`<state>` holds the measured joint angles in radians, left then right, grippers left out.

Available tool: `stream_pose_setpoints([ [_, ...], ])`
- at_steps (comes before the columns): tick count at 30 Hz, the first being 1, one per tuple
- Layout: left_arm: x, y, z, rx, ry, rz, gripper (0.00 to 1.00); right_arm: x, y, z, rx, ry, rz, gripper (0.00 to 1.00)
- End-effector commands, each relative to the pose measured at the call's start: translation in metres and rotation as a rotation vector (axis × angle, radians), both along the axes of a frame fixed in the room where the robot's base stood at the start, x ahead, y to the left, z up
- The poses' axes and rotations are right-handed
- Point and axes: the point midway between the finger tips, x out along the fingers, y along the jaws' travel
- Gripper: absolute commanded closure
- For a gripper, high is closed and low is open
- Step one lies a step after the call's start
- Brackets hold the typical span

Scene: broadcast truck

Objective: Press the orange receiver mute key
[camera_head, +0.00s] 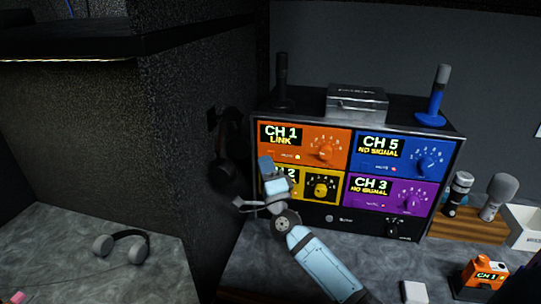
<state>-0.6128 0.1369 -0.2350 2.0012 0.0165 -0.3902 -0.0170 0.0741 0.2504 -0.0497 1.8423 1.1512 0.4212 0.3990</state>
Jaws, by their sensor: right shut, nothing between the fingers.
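The orange receiver (338,135) is the top left unit of the rack, and its screen reads "CH 1 LINK". Its mute key (288,156) is a small strip below the screen, left of the orange knob (325,151). My right gripper (265,161) is shut and empty. It is in front of the rack's left side, at the lower left of the orange receiver and just left of the mute key. I cannot tell whether it touches the panel. It hides part of the yellow receiver (321,187) below. My left gripper is not in view.
A blue receiver (410,147) and a purple receiver (385,193) fill the rack's right side. A metal case (356,102) and microphones stand on top. Headphones (122,243) lie at left. A small orange device (484,274) and a white block (415,292) are at lower right.

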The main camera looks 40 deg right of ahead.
Motion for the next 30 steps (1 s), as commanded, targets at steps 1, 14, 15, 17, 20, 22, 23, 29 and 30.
stream_pose_setpoints([
  [1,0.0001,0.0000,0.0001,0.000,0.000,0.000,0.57,0.0000,-0.0001,0.0001,0.000,0.000,0.000,1.00],
  [14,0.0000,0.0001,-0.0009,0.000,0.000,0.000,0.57,0.0056,-0.0068,-0.0002,0.000,0.000,0.000,1.00],
  [15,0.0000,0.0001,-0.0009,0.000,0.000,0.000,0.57,0.0057,-0.0067,-0.0002,0.000,0.000,0.000,1.00],
  [17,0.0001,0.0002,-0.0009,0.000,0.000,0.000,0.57,0.0056,-0.0067,-0.0001,0.000,0.000,0.000,1.00],
  [20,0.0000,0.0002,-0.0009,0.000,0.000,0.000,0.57,0.0056,-0.0067,-0.0001,0.000,0.000,0.000,1.00],
  [22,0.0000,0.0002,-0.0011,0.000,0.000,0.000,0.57,0.0058,-0.0069,-0.0001,0.000,0.000,0.000,1.00],
  [23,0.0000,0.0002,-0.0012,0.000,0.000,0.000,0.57,0.0060,-0.0070,0.0000,0.000,0.000,0.000,1.00],
  [29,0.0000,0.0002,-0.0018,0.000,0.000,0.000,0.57,0.0075,-0.0087,0.0000,-0.001,0.000,-0.001,1.00],
  [30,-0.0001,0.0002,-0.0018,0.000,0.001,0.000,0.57,0.0078,-0.0090,0.0001,-0.001,0.000,-0.001,1.00],
])
